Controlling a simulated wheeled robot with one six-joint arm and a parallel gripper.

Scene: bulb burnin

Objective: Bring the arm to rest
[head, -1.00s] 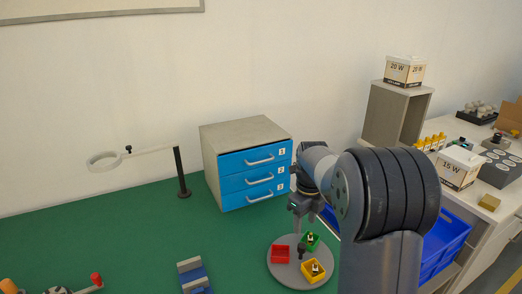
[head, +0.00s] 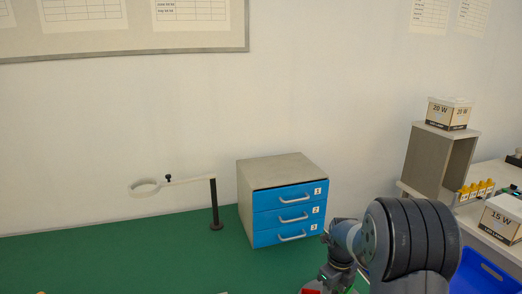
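My arm stands at the lower right of the head view, folded in front of the green table (head: 120,262). My gripper (head: 338,280) points down at the bottom edge of the picture, and its fingertips are not clearly visible. A sliver of a red tray (head: 311,291) shows beside it at the bottom edge. I cannot tell whether the gripper holds anything.
A drawer unit (head: 283,165) with three shut blue drawers stands on the table. A ring on a black post (head: 215,205) is left of it. A 20 W box (head: 448,112) sits on a grey shelf (head: 441,160); a 15 W box (head: 503,218) and blue crate (head: 490,272) are at right.

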